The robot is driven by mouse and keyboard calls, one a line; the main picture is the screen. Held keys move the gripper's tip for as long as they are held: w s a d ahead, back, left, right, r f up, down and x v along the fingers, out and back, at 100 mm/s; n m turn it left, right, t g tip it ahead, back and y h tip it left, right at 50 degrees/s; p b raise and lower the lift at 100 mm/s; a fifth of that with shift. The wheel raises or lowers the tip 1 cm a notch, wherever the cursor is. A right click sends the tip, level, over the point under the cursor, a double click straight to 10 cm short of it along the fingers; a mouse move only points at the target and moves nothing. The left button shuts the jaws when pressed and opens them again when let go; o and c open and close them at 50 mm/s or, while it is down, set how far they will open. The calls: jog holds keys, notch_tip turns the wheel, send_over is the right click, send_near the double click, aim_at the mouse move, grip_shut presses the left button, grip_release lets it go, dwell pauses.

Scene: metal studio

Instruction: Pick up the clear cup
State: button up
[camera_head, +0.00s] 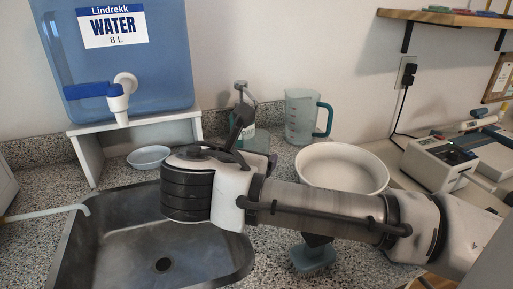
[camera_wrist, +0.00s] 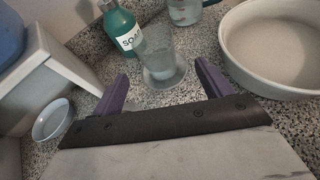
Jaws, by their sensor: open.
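The clear cup (camera_wrist: 158,60) stands upright on the speckled counter in the wrist view, with a wider round base at its foot. My gripper (camera_wrist: 162,70) is open, its two purple fingers apart. The cup stands ahead of the fingers, roughly between their tips in the picture; no contact shows. In the head view my arm covers the gripper, and I cannot clearly make out the cup there.
A teal soap bottle (camera_wrist: 124,32) stands close behind the cup, to its left. A measuring jug (camera_head: 301,117) stands at the back. A large white basin (camera_head: 343,165) is to the right. A small bowl (camera_head: 149,156), a water dispenser (camera_head: 170,60) and a sink (camera_head: 110,250) are left.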

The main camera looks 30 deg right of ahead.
aim_at(256, 149)
jog(key=shift+w+d+r+p, duration=0.1)
jog(key=shift+w+d+p, duration=0.25)
jog(key=shift+p, duration=0.6)
jog(key=d+p, duration=0.1)
jog(key=p, duration=0.2)
jog(key=shift+w, duration=0.3)
jog(key=p, duration=0.2)
jog(key=f+p, duration=0.1)
jog(key=p, duration=0.1)
jog(key=shift+w+d, duration=0.25)
jog(key=shift+w, duration=0.05)
jog(key=shift+w+d+f+p, duration=0.1)
jog(key=shift+f+p, duration=0.2)
jog(key=shift+p, duration=0.15)
jog(key=x, duration=0.5)
jog(key=shift+w+f+p, duration=0.1)
jog(key=shift+f+p, duration=0.15)
jog(key=shift+p, duration=0.05)
jog(key=c, duration=1.1)
jog(key=shift+r, duration=0.25)
